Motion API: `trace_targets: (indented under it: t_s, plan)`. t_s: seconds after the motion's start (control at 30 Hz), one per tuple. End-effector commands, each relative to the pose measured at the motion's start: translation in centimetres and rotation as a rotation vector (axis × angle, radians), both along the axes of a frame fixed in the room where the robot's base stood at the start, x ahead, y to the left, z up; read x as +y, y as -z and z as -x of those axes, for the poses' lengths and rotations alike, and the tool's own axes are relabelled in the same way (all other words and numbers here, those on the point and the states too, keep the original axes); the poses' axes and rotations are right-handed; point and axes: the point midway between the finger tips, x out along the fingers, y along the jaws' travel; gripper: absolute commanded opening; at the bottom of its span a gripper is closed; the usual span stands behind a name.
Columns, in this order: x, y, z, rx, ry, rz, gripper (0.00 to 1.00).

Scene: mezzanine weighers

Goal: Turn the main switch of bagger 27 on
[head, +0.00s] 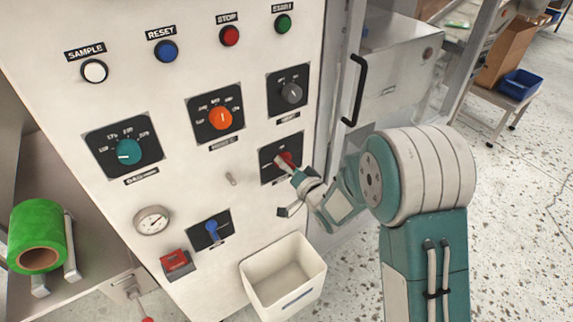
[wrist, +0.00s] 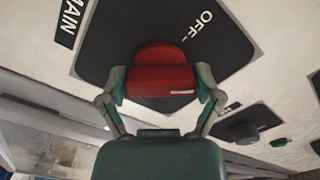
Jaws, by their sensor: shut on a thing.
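The main switch is a red rotary knob (wrist: 160,72) on a black plate (wrist: 105,50). A label reading MAIN (wrist: 71,22) is beside the plate, and an OFF mark (wrist: 198,24) is printed on it. My gripper (wrist: 161,84) is shut on the red knob, one finger on each side. A short white line shows near the knob's lower right edge in the wrist view, not in line with the OFF mark. In the head view, the knob (head: 287,158) is partly covered by my gripper (head: 285,172). An ON mark is not readable.
Orange (head: 220,118), grey (head: 291,93) and teal (head: 129,152) knobs share the white panel. A blue-handled switch (head: 212,230) and a red switch (head: 175,262) sit lower left. A white bin (head: 262,274) is below; a door handle (head: 355,90) stands out at right.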

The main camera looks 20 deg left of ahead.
Motion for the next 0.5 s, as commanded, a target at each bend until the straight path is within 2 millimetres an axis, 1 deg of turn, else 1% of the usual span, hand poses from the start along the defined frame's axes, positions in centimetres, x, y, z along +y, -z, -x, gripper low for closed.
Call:
trace_targets:
  t_s: [0.03,0.5]
  plan:
    - [-0.11,-0.07,-0.23,0.033,0.007,-0.03,0.35]
    - [-0.19,0.0,-0.26,0.356,0.008,-0.304,0.35]
